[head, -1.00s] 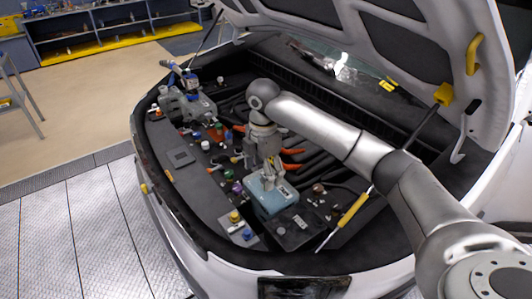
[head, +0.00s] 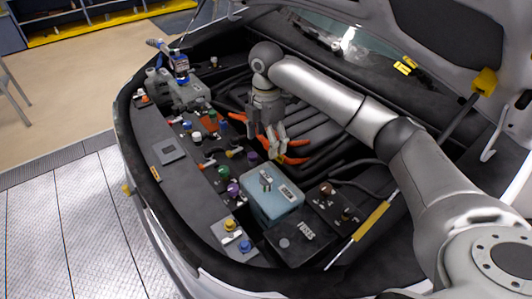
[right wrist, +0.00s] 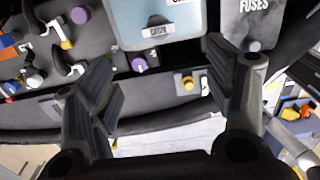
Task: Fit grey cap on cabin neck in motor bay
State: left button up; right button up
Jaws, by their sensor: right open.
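A pale blue tank (head: 277,205) sits in the motor bay, left of the black box marked FUSES (head: 302,246). A small grey part with a raised grip, which looks like the grey cap (head: 266,180), stands on the tank's top. It also shows in the right wrist view (right wrist: 158,30). I cannot see a neck under it or tell how fully it is seated. My right gripper (head: 272,151) is open and empty, above and behind the tank in the head view. Its fingers also show spread in the right wrist view (right wrist: 165,90). My left gripper is out of view.
Purple (head: 233,188), yellow (head: 230,225) and blue (head: 245,246) caps stand along the bay's front side. Orange cables (head: 292,160) run behind the tank. A yellow-gripped rod (head: 371,221) rises at right.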

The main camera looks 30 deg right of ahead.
jog(key=b, duration=0.4)
send_over(266, 176)
notch_tip(266, 176, down, 5)
jog(key=shift+f, duration=0.3)
notch_tip(266, 176, down, 9)
jog(key=shift+p, duration=1.05)
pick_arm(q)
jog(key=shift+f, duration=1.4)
pick_arm(e)
jog(key=shift+f, duration=0.5)
jog(key=c, duration=1)
pick_arm(q)
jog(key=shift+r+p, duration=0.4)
jog(key=shift+p, duration=0.05)
pick_arm(e)
jog(key=shift+f, duration=0.1)
